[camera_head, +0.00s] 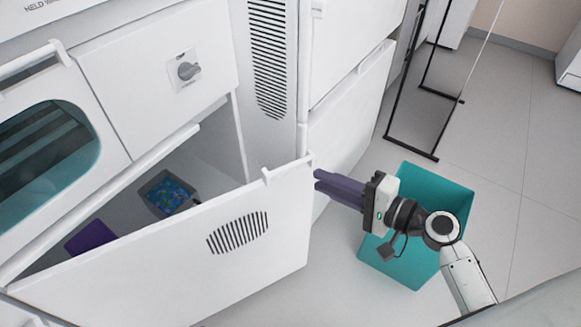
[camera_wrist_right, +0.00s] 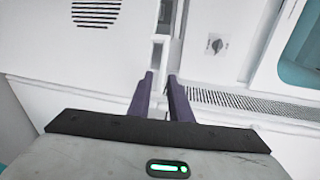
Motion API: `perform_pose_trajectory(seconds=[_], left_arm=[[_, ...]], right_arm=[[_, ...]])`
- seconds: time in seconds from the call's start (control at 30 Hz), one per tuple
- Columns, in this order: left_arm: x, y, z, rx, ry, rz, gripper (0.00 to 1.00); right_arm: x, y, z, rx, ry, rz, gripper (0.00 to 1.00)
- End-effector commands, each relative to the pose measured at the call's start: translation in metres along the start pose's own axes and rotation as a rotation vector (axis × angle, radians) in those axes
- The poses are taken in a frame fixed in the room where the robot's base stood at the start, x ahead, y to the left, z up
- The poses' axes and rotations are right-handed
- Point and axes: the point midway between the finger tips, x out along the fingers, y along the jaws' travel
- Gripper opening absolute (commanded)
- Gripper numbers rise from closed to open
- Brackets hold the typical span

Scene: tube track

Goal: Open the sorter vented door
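The white vented door (camera_head: 170,262) of the sorter stands ajar in the head view, swung out toward me, with slots (camera_head: 238,232) in its face. A small handle (camera_head: 285,170) sits on its top edge near the free right end. My right gripper (camera_head: 318,182) is just right of that free end, its purple fingers pointing at the door's edge. In the right wrist view the fingers (camera_wrist_right: 161,76) are a little apart, with nothing clearly held between them. The door's edge is close to the fingertips; I cannot tell whether they touch. My left gripper is not in view.
Inside the cabinet are a dark bin (camera_head: 168,194) with blue-green pieces and a purple item (camera_head: 90,238). A rotary knob (camera_head: 188,71) is on the panel above. A teal bin (camera_head: 425,196) stands below my right arm. A black frame (camera_head: 410,152) is behind; floor at right is clear.

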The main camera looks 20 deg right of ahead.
Motion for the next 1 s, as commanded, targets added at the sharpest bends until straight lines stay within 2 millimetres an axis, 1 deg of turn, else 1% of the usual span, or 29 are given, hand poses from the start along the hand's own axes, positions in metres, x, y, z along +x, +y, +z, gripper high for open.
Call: perform_pose_trajectory(seconds=[0.07,0.17,0.4,0.5,0.6,0.7,0.8,1.0], left_arm=[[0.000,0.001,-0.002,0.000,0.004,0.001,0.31],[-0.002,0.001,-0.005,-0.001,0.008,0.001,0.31],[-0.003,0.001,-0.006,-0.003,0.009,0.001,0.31],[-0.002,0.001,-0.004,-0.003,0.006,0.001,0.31],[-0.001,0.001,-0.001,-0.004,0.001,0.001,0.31],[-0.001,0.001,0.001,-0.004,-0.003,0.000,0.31],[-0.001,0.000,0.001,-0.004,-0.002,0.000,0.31],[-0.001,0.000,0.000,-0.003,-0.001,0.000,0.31]], right_arm=[[0.004,-0.006,-0.002,0.016,-0.004,-0.017,0.18],[0.017,-0.007,-0.002,0.020,-0.005,-0.020,0.18],[0.062,-0.007,-0.001,0.019,-0.003,-0.019,0.18],[0.078,-0.008,-0.001,0.019,-0.004,-0.018,0.18],[0.091,-0.007,-0.002,0.017,-0.002,-0.017,0.18],[0.098,-0.007,-0.001,0.017,-0.002,-0.016,0.18],[0.102,-0.006,-0.001,0.016,-0.003,-0.015,0.18],[0.102,-0.006,-0.001,0.016,-0.002,-0.015,0.18]])
